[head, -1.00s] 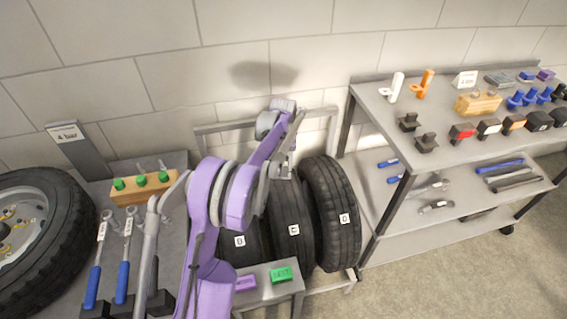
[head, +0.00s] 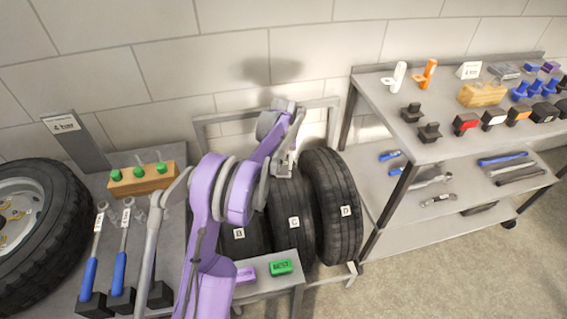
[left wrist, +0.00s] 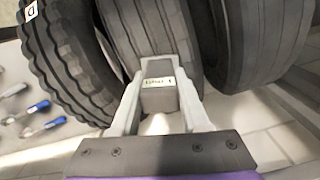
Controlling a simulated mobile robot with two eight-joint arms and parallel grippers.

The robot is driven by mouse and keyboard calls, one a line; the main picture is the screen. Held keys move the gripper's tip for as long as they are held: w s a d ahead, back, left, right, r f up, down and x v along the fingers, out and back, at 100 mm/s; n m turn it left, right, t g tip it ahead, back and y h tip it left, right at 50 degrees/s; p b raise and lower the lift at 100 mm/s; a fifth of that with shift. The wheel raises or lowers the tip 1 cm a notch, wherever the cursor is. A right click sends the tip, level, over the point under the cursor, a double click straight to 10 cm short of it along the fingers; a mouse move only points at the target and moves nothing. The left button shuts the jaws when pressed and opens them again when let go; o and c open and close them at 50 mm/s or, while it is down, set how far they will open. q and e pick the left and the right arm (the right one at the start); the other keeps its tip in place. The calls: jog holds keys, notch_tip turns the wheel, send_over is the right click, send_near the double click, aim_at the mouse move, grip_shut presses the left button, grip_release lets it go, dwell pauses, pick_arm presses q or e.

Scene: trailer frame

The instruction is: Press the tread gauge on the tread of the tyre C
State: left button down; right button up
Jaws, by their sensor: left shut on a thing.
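Tyre C (head: 296,235) stands upright in the rack, between tyre B (head: 243,240) and tyre D (head: 338,210). My left gripper (head: 284,168) is over the upper part of tyre C. It is shut on the grey tread gauge (left wrist: 158,98), a block with a small pale label, held between both fingers in the left wrist view. The gauge's far end is at the tread of tyre C (left wrist: 150,35); I cannot tell whether it touches. Tyre D (left wrist: 62,75) is on the left in that view. My right gripper is not in view.
A shelf unit (head: 372,85) with tools is on the right. A bench with wrenches and a wheel (head: 50,215) is on the left.

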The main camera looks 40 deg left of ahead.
pick_arm(q)
jog(key=shift+d+f+b, duration=0.1)
jog(key=shift+f+b, duration=0.35)
jog(key=shift+f, duration=0.2)
dwell(1.9)
jog(key=shift+r, duration=0.1)
jog(key=shift+r+p, duration=1.75)
jog(key=shift+r, duration=1.2)
